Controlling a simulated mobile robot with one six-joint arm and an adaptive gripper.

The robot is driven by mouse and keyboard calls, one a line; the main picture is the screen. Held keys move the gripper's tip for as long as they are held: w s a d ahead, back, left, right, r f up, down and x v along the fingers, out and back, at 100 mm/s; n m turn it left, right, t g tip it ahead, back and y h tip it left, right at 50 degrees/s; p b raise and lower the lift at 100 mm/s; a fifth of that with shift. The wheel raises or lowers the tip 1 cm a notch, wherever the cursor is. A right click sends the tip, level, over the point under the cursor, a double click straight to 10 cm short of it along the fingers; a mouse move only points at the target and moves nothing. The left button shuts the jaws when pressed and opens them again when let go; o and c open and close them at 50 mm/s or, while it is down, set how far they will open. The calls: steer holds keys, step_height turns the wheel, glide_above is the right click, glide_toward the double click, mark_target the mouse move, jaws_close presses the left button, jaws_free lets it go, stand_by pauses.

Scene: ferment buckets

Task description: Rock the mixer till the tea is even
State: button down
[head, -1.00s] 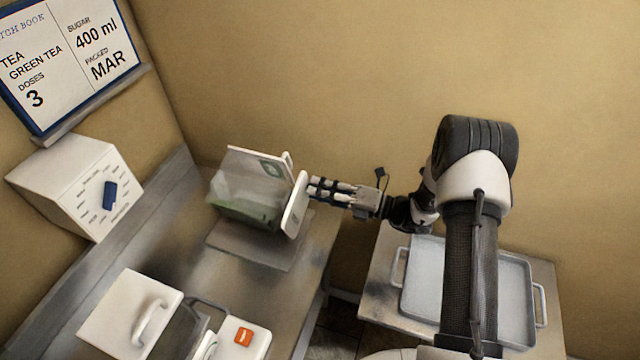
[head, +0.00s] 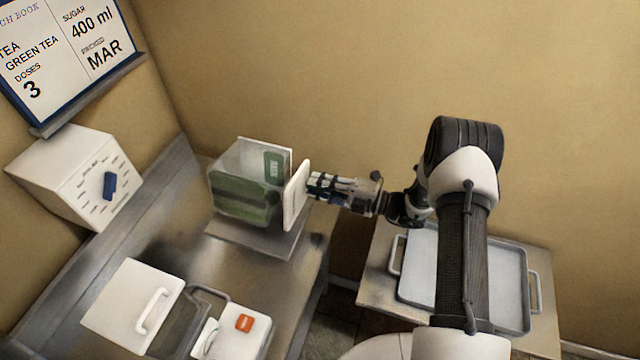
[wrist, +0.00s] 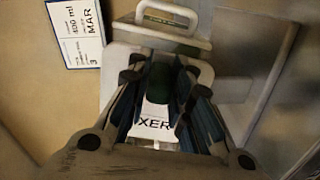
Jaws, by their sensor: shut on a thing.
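The mixer (head: 238,199) is a clear box with green liquid low inside, a white side plate and a green label, set over a grey base plate (head: 252,242) on the steel bench. My gripper (head: 318,186) reaches in from the right and is shut on the mixer's white side. In the wrist view my gripper's fingers (wrist: 160,95) close around a dark grip piece, with a white plate lettered "XER" (wrist: 155,124) between them. Whether the tea is even in colour cannot be told.
A white box with a blue knob (head: 110,186) stands at the back left below a batch board (head: 75,50). A white lidded box (head: 130,305) and a white unit with an orange button (head: 244,323) are at the front. A grey tray (head: 420,280) lies on a side table at right.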

stand_by(0.3)
steer(key=c, duration=1.4)
jaws_free()
steer(key=shift+c, duration=0.2)
steer(key=v, duration=1.2)
